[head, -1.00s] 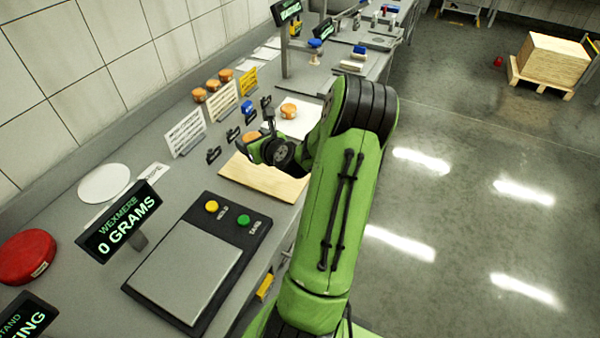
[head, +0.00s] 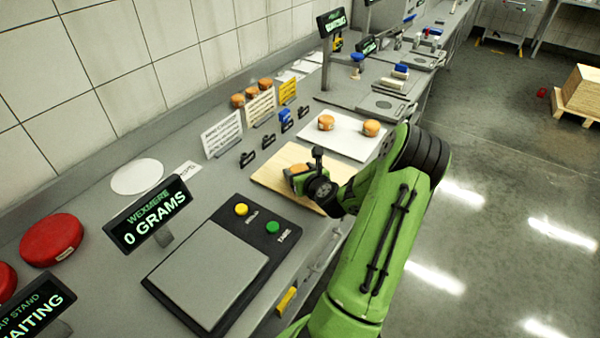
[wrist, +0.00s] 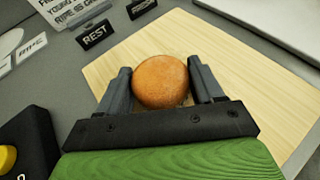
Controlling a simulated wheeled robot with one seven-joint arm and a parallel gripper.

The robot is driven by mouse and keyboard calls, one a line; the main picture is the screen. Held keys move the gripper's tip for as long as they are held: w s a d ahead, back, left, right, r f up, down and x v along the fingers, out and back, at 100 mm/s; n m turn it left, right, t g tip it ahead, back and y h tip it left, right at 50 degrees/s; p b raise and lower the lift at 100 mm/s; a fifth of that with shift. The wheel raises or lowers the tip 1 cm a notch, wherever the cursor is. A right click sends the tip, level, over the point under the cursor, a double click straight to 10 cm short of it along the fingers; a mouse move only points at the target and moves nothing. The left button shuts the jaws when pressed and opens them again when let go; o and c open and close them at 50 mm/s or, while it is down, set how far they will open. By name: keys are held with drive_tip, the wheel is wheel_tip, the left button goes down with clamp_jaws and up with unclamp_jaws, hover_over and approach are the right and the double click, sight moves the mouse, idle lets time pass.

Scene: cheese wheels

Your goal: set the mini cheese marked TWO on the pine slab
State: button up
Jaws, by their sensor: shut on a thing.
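My gripper (head: 305,178) is shut on a small orange mini cheese (head: 297,169) over the pine slab (head: 286,154). In the wrist view the cheese (wrist: 160,82) sits between the two dark fingers of my gripper (wrist: 162,76), one on each side. Its marking is not visible, so I cannot tell its number. The pale wooden slab (wrist: 228,45) fills the ground behind and below it. I cannot tell whether the cheese touches the slab.
A white board (head: 345,143) with two mini cheeses (head: 326,122) lies beyond the slab. Several small black tags (head: 248,159) and standing cards (head: 221,135) line the back. A scale (head: 208,273) is in front. Three more orange cheeses (head: 251,92) stand behind the cards.

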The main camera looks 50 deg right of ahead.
drive_tip(key=o, duration=1.1)
drive_tip(key=shift+f, duration=0.1)
drive_tip(key=shift+s+r, duration=0.25)
drive_tip(key=shift+s, duration=0.05)
drive_tip(key=v, duration=1.1)
drive_tip(key=shift+s+a+r+b, duration=0.15)
drive_tip(key=shift+a+b, duration=0.1)
drive_tip(key=shift+b, duration=0.05)
